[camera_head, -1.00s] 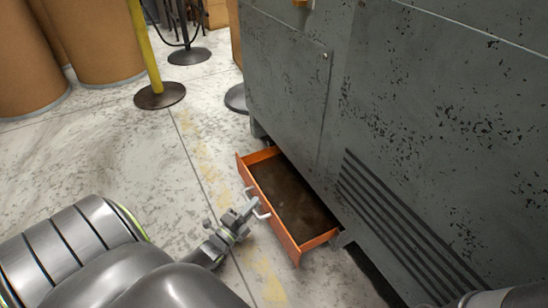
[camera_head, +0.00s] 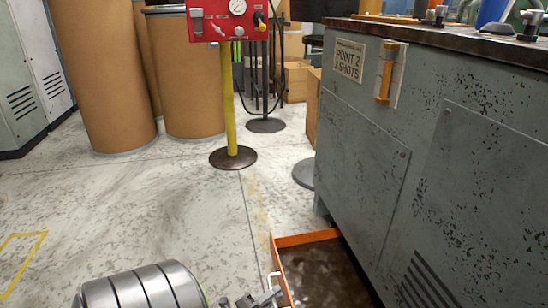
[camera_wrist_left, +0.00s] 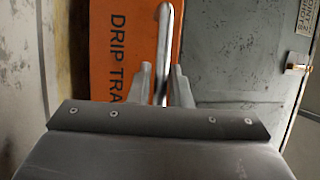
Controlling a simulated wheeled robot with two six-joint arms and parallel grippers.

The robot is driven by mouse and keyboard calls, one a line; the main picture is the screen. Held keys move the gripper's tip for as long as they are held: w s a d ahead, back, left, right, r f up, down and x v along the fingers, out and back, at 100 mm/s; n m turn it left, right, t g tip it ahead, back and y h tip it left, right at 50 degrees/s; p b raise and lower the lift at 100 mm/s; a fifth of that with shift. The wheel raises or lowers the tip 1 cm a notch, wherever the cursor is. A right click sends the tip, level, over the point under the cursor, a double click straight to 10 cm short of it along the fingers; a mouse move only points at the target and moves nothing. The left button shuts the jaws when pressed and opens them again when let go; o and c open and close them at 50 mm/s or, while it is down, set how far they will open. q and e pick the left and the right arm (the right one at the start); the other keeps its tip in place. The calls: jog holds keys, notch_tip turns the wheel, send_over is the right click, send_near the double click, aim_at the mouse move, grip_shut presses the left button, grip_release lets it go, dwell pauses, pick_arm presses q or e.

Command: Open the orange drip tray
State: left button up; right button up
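The orange drip tray (camera_head: 307,238) stands pulled out from the low end of the grey machine, its dark, stained floor showing. The near part is cut off by the bottom edge of the head view. Its front, lettered "DRIP TRA" in the left wrist view (camera_wrist_left: 118,45), carries a metal bar handle (camera_wrist_left: 165,40). My left gripper (camera_head: 262,299) is at this front. In the left wrist view its two fingers (camera_wrist_left: 161,84) stand close on either side of the bar and appear shut on it. My right gripper is not in view.
The grey machine (camera_head: 365,150) rises right of the tray. A yellow post (camera_head: 230,110) on a round base carries a red gauge panel (camera_head: 238,22). Brown drums (camera_head: 100,80) stand at the back left. The floor (camera_head: 150,210) left of the tray is clear.

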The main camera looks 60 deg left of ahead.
pick_arm(q)
jog(key=shift+o, duration=1.3)
jog(key=shift+s, duration=0.1)
jog(key=shift+s, duration=0.35)
jog(key=s, duration=0.3)
jog(key=s+f+p, duration=0.1)
jog(key=s, duration=0.2)
jog(key=s+f+p, duration=0.1)
jog(key=s, duration=0.3)
jog(key=shift+s, duration=0.5)
